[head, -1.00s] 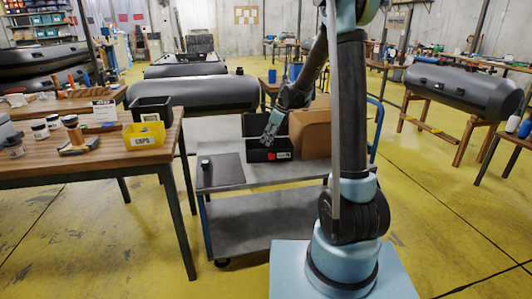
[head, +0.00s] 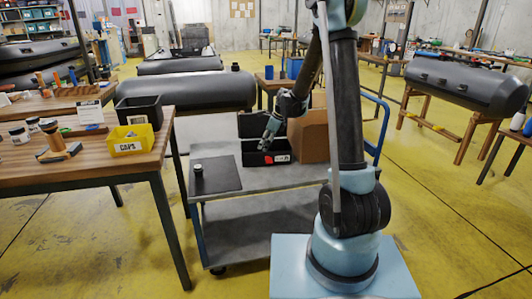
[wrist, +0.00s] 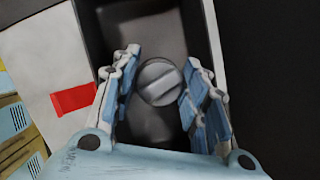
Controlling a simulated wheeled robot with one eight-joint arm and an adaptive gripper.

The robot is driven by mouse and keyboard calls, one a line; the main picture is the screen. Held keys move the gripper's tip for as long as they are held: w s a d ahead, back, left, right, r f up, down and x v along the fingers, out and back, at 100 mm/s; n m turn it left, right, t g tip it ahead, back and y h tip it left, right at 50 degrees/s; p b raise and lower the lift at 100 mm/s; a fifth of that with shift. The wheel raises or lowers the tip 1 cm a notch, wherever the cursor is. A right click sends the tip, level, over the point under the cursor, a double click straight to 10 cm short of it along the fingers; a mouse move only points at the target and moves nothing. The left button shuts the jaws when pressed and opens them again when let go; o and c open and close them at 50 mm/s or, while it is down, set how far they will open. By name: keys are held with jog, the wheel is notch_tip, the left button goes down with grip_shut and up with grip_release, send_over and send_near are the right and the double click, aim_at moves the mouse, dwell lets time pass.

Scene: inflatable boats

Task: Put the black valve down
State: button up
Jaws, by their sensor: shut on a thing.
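My gripper (head: 268,142) is over the open black bin (head: 262,160) on the grey trolley, angled down. In the wrist view its two blue-padded fingers (wrist: 162,60) are shut on the black valve (wrist: 159,82). The valve looks like a dark grey round cap with a raised bar across it. The bin's dark interior lies beyond the valve. I cannot tell how high the valve is above the bin floor. The head view does not show the valve clearly.
A dark mat (head: 220,178) with a small white-topped black part (head: 198,170) lies left on the trolley (head: 255,185). A cardboard box (head: 308,137) stands right of the bin. The wooden bench (head: 90,165) at left holds a yellow caps bin (head: 131,140).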

jog(key=shift+f, duration=2)
jog(key=o, duration=0.8)
jog(key=shift+s, duration=0.1)
